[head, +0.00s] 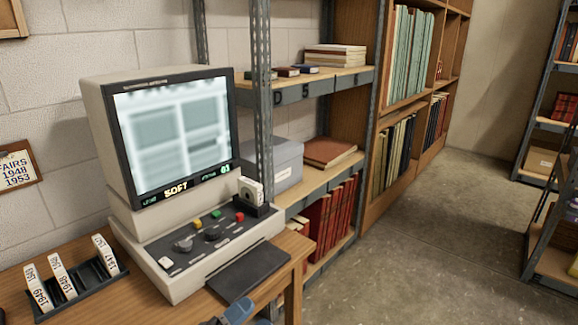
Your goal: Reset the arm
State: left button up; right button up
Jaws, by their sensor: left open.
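My left gripper (238,311) shows only in part at the bottom edge of the head view, blue and grey. It is open, low by the table's front edge, just below the dark mat (250,270). I see nothing between its fingers, though most of it is cut off by the frame. My right gripper is not in view.
A beige reader (190,262) with a blurred lit screen (175,130) marked "SOFT" stands on the wooden table (85,305). A small white box (252,190) sits at its right. A dark rack (78,283) holds year-labelled boxes. Shelves (325,80) stand behind; floor (440,235) is clear at right.

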pick_arm(q)
jog(key=s+a+f+n+g+y, duration=0.2)
jog(key=s+a+f+n+y, duration=0.45)
jog(key=f+n, duration=0.4)
jog(key=s+a+f+n+g+y, duration=0.1)
jog(key=s+a+f+n+y, duration=0.5)
jog(key=f+n, duration=0.45)
jog(key=s+r+p, duration=0.3)
jog(key=r+p, duration=1.2)
jog(key=p, duration=0.6)
jog(key=shift+a+r+n+g+y+p, duration=0.3)
jog(key=shift+g+y+p, duration=0.05)
jog(key=shift+g, duration=0.05)
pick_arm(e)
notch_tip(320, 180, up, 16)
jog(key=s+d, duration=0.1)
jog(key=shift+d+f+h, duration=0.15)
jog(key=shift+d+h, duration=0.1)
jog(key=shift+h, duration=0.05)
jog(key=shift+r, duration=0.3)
